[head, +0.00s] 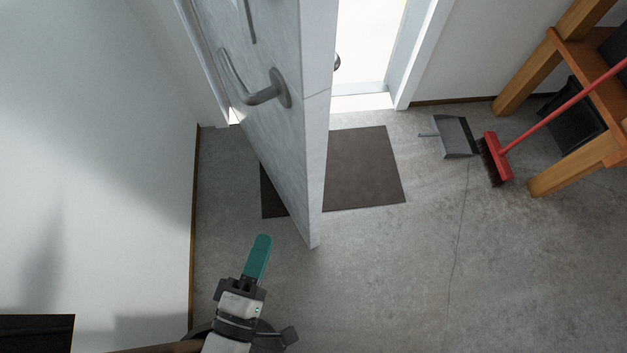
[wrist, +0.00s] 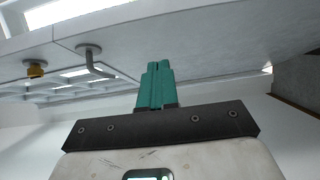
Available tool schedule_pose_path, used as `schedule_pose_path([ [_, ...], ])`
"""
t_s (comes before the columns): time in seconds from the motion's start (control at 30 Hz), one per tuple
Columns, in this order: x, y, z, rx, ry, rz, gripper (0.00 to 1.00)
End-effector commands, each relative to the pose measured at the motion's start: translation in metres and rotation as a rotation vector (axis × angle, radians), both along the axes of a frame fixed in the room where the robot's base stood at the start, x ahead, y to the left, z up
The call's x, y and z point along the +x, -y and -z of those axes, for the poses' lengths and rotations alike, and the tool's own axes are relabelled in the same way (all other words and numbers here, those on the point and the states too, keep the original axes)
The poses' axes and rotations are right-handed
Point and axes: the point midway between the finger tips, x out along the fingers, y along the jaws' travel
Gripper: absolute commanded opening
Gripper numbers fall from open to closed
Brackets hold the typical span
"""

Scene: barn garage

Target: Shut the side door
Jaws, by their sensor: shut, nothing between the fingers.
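The side door (head: 290,150) is light grey and stands open into the room, its free edge toward me. The bright doorway (head: 365,45) shows to its right. A lever handle (head: 262,92) is on the door's left face, and part of another knob shows past its edge. My gripper (head: 262,243) has teal fingers, shut and empty, left of the door's free edge and apart from it in the head view. In the wrist view the shut fingers (wrist: 157,85) point toward the pale door face (wrist: 200,40), with a lever handle (wrist: 97,64) to their left.
A dark mat (head: 362,170) lies on the floor by the doorway, partly behind the door. A dustpan (head: 453,137), a red broom (head: 497,157) and a wooden shelf (head: 570,90) stand at the right. A white wall (head: 100,170) is close on the left. The floor at the lower right is clear.

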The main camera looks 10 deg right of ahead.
Motion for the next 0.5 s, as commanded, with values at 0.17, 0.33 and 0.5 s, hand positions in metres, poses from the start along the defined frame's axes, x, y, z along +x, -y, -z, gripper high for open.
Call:
schedule_pose_path([
  [0.17, 0.006, -0.001, -0.002, -0.007, 0.016, -0.014, 0.0],
  [0.33, 0.031, 0.011, -0.002, -0.007, 0.016, -0.011, 0.0],
  [0.5, 0.063, 0.025, -0.002, -0.007, 0.014, -0.01, 0.0],
])
